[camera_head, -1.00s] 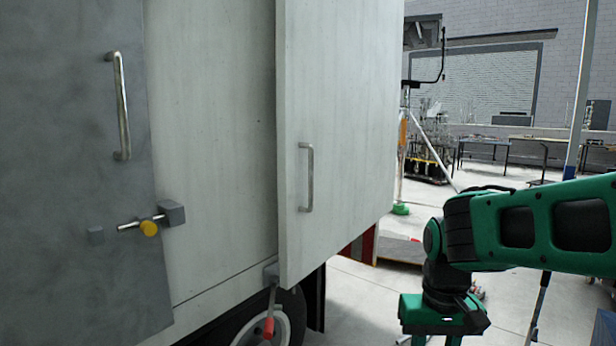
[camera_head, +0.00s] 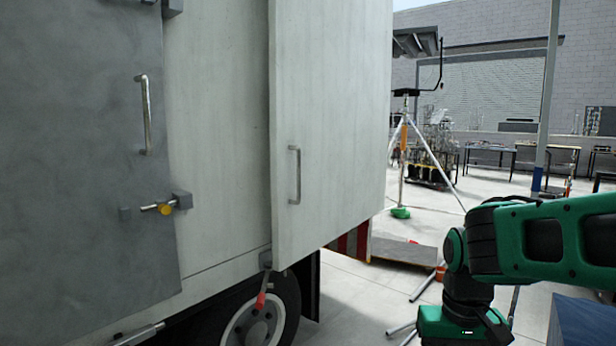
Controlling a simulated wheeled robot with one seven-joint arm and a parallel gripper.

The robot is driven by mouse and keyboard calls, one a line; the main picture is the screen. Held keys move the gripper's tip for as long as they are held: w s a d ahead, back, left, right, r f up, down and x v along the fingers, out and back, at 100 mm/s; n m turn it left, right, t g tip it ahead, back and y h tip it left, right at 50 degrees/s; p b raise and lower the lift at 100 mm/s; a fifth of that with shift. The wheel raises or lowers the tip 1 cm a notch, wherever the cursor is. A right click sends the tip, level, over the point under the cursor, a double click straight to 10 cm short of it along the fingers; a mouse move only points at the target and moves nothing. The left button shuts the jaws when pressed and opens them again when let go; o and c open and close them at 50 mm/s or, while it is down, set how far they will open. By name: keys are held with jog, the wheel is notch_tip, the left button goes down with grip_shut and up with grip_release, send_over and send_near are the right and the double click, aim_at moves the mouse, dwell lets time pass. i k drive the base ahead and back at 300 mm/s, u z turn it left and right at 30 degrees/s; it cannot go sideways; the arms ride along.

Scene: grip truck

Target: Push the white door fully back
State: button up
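The white door (camera_head: 340,130) stands swung out from the side of the truck, at an angle to the white truck wall (camera_head: 215,130). It has an upright metal handle (camera_head: 295,175) on its face. My green and black arm (camera_head: 545,240) reaches in from the right edge, with its lower green part at the bottom of the view. It is apart from the door, with open floor between them. My gripper's fingers are below the frame, so I cannot see whether they are open or shut.
A grey door (camera_head: 95,150) with a handle and yellow-knobbed latch (camera_head: 165,208) is at left. A red-ended lever (camera_head: 262,298) hangs below the white door by the wheel (camera_head: 255,325). A tripod stand (camera_head: 402,150) stands behind; a blue box (camera_head: 585,325) is at lower right.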

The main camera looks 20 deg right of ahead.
aim_at(330, 64)
jog(key=z, duration=0.35)
jog(key=i, duration=1)
jog(key=u, duration=0.05)
